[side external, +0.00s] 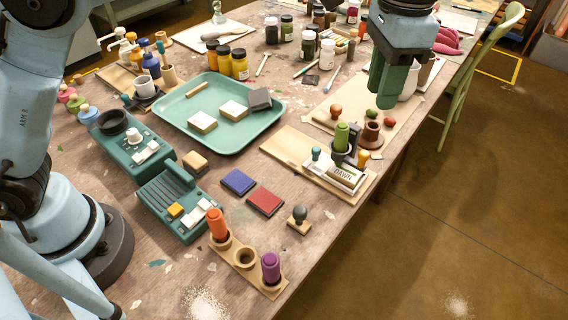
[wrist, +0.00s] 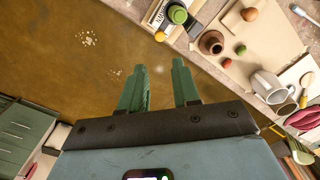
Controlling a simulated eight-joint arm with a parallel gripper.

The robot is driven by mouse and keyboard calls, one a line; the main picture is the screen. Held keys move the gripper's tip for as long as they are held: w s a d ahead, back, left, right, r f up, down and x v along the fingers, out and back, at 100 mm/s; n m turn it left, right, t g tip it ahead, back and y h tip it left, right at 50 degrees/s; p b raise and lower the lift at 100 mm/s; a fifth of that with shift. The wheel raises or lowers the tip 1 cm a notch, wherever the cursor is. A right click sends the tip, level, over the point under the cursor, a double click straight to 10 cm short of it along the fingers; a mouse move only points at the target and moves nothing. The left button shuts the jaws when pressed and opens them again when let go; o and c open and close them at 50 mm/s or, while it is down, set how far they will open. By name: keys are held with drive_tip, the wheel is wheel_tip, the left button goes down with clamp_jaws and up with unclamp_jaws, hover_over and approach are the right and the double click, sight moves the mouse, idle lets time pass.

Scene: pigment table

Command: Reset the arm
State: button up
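My gripper (side external: 382,88) hangs high at the right edge of the table in the side external view, with its green fingers pointing down. In the wrist view my gripper (wrist: 158,80) has its two green fingers apart with nothing between them. Brown floor shows beyond the fingertips there. The gripper appears apart from everything on the table.
A teal tray (side external: 177,133) with several blocks lies mid-table. A green chair (side external: 464,90) stands at right.

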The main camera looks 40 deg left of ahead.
drive_tip(key=s+a+f+n+t, duration=0.1)
drive_tip(key=s+a+n+t, duration=0.25)
drive_tip(key=a, duration=0.75)
drive_tip(key=s+a+n+t, duration=0.2)
drive_tip(key=s+a+n, duration=0.15)
drive_tip(key=a, duration=0.75)
drive_tip(key=s+a+f+n+t, duration=0.1)
drive_tip(key=s+a+f+n, duration=0.1)
drive_tip(key=s+a+f, duration=0.3)
drive_tip(key=shift+s+a+f+t, duration=0.4)
drive_tip(key=shift+s+f, duration=0.15)
drive_tip(key=shift+f, duration=0.15)
